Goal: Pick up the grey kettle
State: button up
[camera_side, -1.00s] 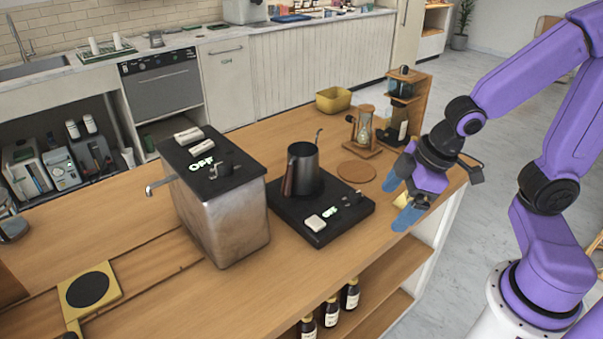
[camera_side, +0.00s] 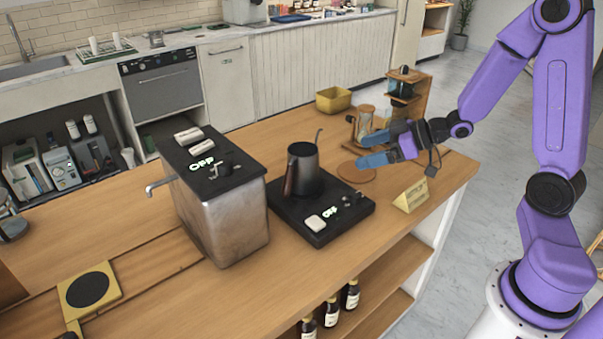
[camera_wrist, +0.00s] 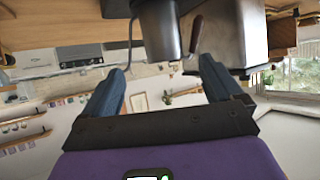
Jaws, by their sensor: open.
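In the wrist view the kettle (camera_wrist: 159,30) appears upside down, beyond and between the open fingertips of my gripper (camera_wrist: 161,68).
A metal boiler box (camera_side: 222,215) stands left of the kettle. A round cork mat (camera_side: 356,172) lies below my fingers. A yellow wedge sign (camera_side: 411,196) stands at the right edge. Behind are a wooden stand (camera_side: 405,105) and a yellow bin (camera_side: 333,99).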

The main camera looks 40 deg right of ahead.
aim_at(309, 168)
jog(key=x, duration=1.6)
jog(key=shift+w+a+f, duration=0.15)
jog(key=shift+a, duration=0.1)
jog(key=c, duration=1.2)
